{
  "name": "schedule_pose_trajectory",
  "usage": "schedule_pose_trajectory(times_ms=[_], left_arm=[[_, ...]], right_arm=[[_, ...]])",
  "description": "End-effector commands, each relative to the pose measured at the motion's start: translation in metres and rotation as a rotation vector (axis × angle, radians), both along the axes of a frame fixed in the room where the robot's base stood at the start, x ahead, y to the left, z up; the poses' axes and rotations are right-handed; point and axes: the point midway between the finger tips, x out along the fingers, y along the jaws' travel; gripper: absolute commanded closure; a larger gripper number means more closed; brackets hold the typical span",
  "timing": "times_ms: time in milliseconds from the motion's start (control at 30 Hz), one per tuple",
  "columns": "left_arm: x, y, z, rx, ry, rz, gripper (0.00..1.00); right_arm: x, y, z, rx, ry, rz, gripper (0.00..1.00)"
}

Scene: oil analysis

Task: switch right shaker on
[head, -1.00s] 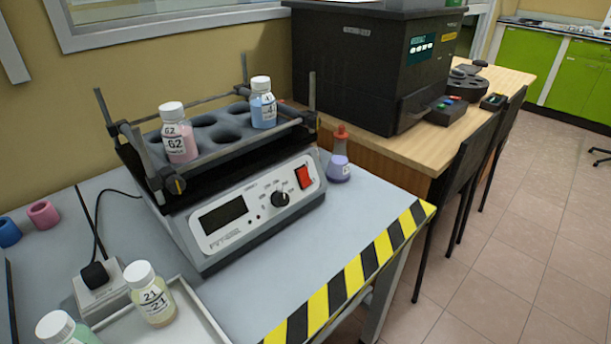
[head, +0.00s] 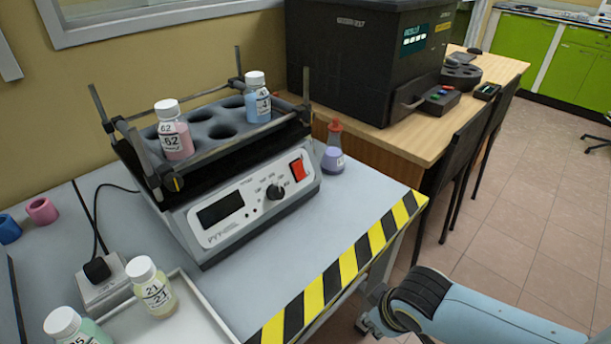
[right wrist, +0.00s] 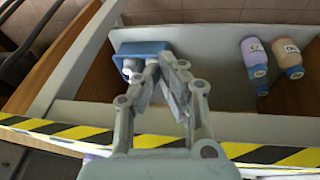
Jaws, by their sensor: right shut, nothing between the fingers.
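A shaker (head: 240,222) stands on the grey table in the head view, with a dark display (head: 220,208), a black knob (head: 275,191) and a red switch (head: 298,169) at the right of its front panel. Its black tray holds a pink bottle marked 62 (head: 174,136) and a blue bottle (head: 257,100). My right arm enters the head view at the lower right, beyond the striped table edge and well apart from the switch. My right gripper (right wrist: 165,62) is shut and empty in the right wrist view. My left gripper is not in view.
A flask with purple liquid (head: 333,155) stands right of the shaker. A bottle marked 21 (head: 155,292) stands at the front left. The striped edge (head: 345,268) bounds the table. The wrist view shows a blue container (right wrist: 140,49) and two bottles (right wrist: 254,55).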

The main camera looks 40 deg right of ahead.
Motion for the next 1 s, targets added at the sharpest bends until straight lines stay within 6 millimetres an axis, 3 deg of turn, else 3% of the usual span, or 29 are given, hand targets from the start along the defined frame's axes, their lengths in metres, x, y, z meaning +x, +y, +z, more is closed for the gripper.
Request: schedule_pose_trajectory(times_ms=[33, 200, 300, 500, 600, 800, 1000], left_arm=[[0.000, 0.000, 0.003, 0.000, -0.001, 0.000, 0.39], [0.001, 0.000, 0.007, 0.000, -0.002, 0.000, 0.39], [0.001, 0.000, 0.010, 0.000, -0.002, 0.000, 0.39], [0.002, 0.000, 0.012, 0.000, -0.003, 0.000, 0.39], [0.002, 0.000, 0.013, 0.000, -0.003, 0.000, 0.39], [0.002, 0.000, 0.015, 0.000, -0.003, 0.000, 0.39], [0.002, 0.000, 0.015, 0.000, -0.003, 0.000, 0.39]], right_arm=[[0.009, 0.001, 0.024, -0.005, -0.020, -0.001, 1.00], [0.027, 0.000, 0.089, -0.026, -0.079, -0.016, 1.00], [0.049, -0.026, 0.128, -0.087, -0.213, -0.066, 1.00], [0.099, -0.075, 0.172, -0.130, -0.563, -0.095, 1.00], [0.120, -0.084, 0.195, -0.084, -0.721, -0.047, 1.00], [0.141, -0.075, 0.225, 0.081, -0.886, 0.094, 1.00], [0.143, -0.066, 0.231, 0.167, -0.908, 0.154, 1.00]])
